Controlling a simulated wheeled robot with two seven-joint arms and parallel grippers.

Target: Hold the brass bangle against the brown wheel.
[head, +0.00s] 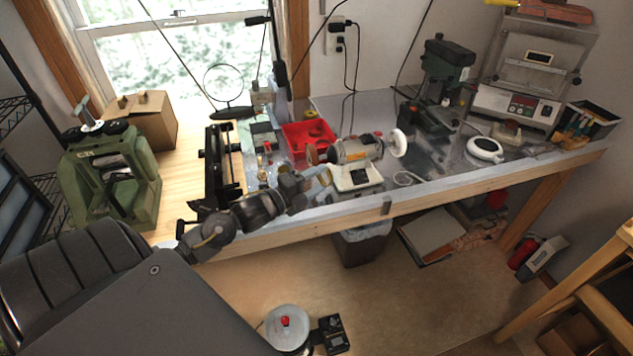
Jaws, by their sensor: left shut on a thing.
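The bench polisher (357,150) stands on the metal-topped bench. Its brown wheel (312,153) is on the left end and its white wheel (397,143) on the right end. My left arm reaches in from the left over the bench's front edge. My left gripper (321,178) is just in front of and below the brown wheel, shut on the brass bangle. Only a small yellowish bit shows at the fingertips, and most of the bangle is hidden or too small to make out. I cannot tell whether it touches the wheel. My right gripper is not in view.
A red tray (309,133) sits behind the brown wheel. A black rail-like tool (217,165) stands left of my arm. A pale ring (408,178) lies right of the polisher. A drill press (443,75) and a white round device (484,148) stand farther right.

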